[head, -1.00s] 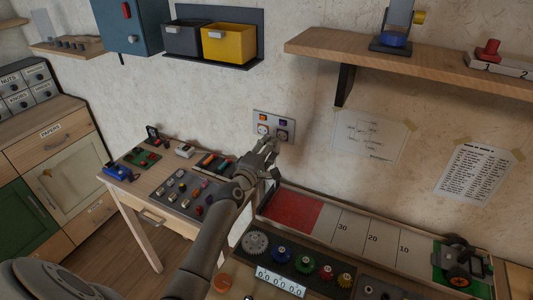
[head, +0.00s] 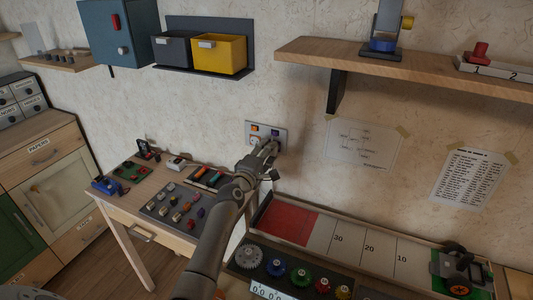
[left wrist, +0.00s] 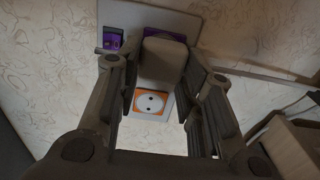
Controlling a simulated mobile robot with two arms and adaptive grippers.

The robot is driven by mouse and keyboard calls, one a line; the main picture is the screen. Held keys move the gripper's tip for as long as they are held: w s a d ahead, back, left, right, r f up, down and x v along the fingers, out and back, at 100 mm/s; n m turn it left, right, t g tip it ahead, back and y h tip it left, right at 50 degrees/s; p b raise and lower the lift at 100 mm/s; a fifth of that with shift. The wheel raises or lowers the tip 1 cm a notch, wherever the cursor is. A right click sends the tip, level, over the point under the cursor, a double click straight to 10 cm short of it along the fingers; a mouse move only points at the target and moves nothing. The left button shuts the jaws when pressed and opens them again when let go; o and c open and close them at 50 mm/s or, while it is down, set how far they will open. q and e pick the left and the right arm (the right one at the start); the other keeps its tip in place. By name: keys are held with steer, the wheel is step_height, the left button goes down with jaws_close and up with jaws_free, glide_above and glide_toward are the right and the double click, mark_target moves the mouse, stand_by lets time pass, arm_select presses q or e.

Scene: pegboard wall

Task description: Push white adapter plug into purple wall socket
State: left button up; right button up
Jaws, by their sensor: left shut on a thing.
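The white adapter plug (left wrist: 163,60) is a pale block between the fingers of my left gripper (left wrist: 165,82) in the left wrist view. It lies over the purple wall socket (left wrist: 166,33), whose purple frame shows only along the top edge. I cannot tell whether the plug touches the socket or how deep it sits. In the head view my left gripper (head: 266,150) is at the lower right part of the socket panel (head: 283,127) and hides the purple socket.
The orange socket (left wrist: 152,102) is beside the plug. A purple switch (left wrist: 111,38) and an orange switch (head: 255,128) are on the panel. Below are a small table (head: 129,204) with parts and a numbered track (head: 322,235). A wooden shelf (head: 430,68) juts out at upper right.

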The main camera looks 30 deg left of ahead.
arm_select(q)
steer(key=shift+p, duration=0.3)
steer(key=shift+p, duration=0.4)
stand_by(1.6)
steer(key=shift+w, duration=0.5)
steer(key=o, duration=1)
steer(key=shift+s, duration=0.1)
steer(key=s, duration=1.1)
steer(key=shift+s+d, duration=0.3)
steer(key=shift+s, duration=0.1)
